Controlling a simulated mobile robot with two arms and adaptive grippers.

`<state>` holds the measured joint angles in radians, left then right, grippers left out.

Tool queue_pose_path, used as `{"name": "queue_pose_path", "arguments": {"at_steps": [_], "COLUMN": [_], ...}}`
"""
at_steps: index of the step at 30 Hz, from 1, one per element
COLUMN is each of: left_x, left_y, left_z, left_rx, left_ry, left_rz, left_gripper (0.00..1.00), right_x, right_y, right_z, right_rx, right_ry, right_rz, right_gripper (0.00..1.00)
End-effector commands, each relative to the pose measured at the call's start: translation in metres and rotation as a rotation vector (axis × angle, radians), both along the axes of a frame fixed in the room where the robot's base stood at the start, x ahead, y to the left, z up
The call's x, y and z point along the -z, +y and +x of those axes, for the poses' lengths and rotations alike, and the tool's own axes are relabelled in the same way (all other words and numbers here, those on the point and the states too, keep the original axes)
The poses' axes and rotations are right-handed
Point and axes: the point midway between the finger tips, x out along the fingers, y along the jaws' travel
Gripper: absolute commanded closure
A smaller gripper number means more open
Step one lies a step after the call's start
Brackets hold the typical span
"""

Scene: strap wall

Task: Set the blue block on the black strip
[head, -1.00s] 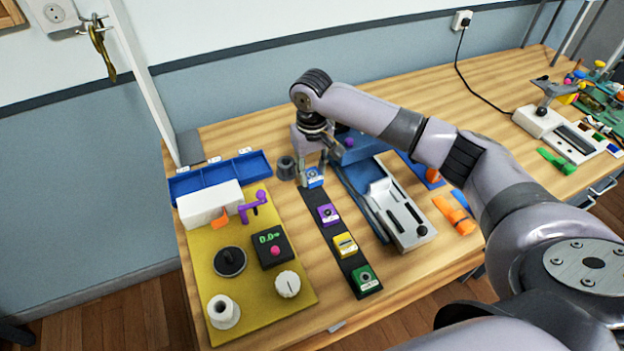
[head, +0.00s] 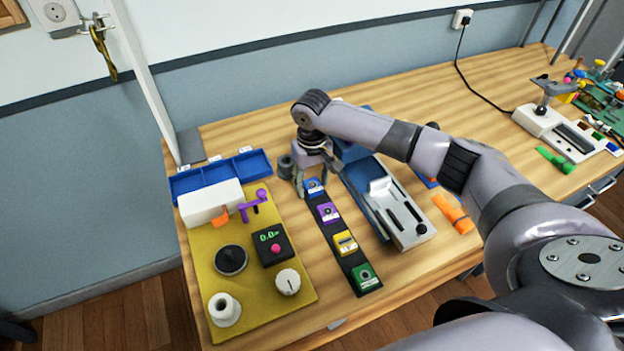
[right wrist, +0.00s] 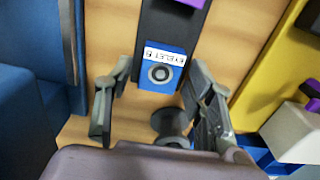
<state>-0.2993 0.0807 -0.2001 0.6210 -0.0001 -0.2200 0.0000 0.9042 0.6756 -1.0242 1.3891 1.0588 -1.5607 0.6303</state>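The blue block (head: 314,187) lies on the far end of the black strip (head: 330,229). In the right wrist view the blue block (right wrist: 161,71) shows a white label and a round eyelet, and it sits squarely on the strip (right wrist: 166,28). My right gripper (head: 312,181) is at the strip's far end, one finger on each side of the block. In the right wrist view its fingers stand apart with gaps to the block, so it is open. My left gripper is not in view.
Purple (head: 327,212), yellow (head: 344,242) and green (head: 365,277) blocks sit along the same strip. A yellow board (head: 253,309) with knobs is to the left. A white-and-blue fixture (head: 397,215) stands close on the right. A dark grey spool (head: 286,167) is beside the gripper.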

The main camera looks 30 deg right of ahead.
Motion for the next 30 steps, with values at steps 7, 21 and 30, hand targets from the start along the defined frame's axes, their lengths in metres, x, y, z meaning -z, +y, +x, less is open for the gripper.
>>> {"name": "queue_pose_path", "arguments": {"at_steps": [7,21,30], "left_x": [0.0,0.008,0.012], "left_y": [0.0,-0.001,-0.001], "left_z": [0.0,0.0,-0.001], "left_rx": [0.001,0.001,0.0], "left_ry": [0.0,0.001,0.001], "left_rz": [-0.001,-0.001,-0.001], "left_gripper": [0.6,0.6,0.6], "right_x": [0.0,-0.065,-0.114], "right_y": [0.0,0.0,0.0], "right_z": [0.0,0.001,0.001], "right_rx": [0.0,0.0,0.0], "right_ry": [0.0,-0.005,-0.002], "right_rz": [0.0,0.001,0.001], "right_gripper": [0.47,0.47,0.47]}}
